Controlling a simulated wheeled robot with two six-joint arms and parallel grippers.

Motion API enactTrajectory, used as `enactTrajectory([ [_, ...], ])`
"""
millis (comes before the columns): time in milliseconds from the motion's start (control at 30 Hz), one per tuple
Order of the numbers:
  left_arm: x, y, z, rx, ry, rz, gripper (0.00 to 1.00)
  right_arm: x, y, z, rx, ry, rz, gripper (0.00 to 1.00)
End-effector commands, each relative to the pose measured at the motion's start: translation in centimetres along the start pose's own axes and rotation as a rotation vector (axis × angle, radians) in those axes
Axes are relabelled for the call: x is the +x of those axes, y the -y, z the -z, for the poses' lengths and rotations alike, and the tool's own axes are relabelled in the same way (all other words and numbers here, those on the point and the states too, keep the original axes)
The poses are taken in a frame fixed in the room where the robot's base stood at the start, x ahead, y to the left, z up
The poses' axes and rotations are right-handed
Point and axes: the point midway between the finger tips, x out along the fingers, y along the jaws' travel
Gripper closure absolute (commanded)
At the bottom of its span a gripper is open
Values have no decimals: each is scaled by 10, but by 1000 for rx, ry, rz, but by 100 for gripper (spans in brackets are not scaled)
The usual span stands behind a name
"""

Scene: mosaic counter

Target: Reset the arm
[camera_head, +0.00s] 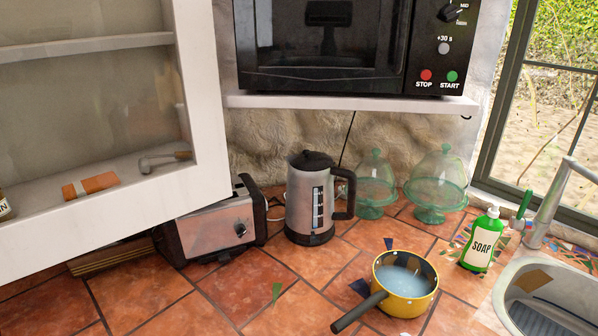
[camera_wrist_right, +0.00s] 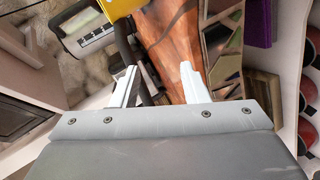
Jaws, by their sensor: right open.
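My right gripper (camera_wrist_right: 160,87) shows in the right wrist view, with its two pale fingers spread apart and no object held between them. Neither of my arms nor grippers shows in the head view. My left gripper is in no view.
In the head view a yellow pot (camera_head: 424,272) of cloudy liquid stands on the tiled counter, its handle toward the front. A kettle (camera_head: 299,205), toaster (camera_head: 213,226), green glass stands (camera_head: 437,189), soap bottle (camera_head: 481,243) and sink (camera_head: 507,290) surround it.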

Motion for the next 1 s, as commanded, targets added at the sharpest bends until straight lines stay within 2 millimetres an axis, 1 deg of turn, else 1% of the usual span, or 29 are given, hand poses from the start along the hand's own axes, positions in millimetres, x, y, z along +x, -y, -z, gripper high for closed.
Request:
enactTrajectory([
  [33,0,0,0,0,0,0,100,-4,14,-5,88,38,49,59],
  [200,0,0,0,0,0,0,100,-23,58,-25,411,209,189,59],
  [267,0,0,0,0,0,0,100,-31,73,-32,526,283,223,59],
  [400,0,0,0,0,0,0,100,-56,106,-47,794,482,272,59],
  [600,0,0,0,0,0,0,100,-95,143,-63,1131,780,256,59],
  [833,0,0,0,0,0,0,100,-140,173,-74,1421,1091,145,59],
  [900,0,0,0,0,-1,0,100,-123,190,-86,1415,1088,161,59],
  [967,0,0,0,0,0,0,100,-113,203,-94,1416,1090,168,59],
  [1000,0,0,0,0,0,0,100,-107,212,-99,1417,1093,173,59],
])
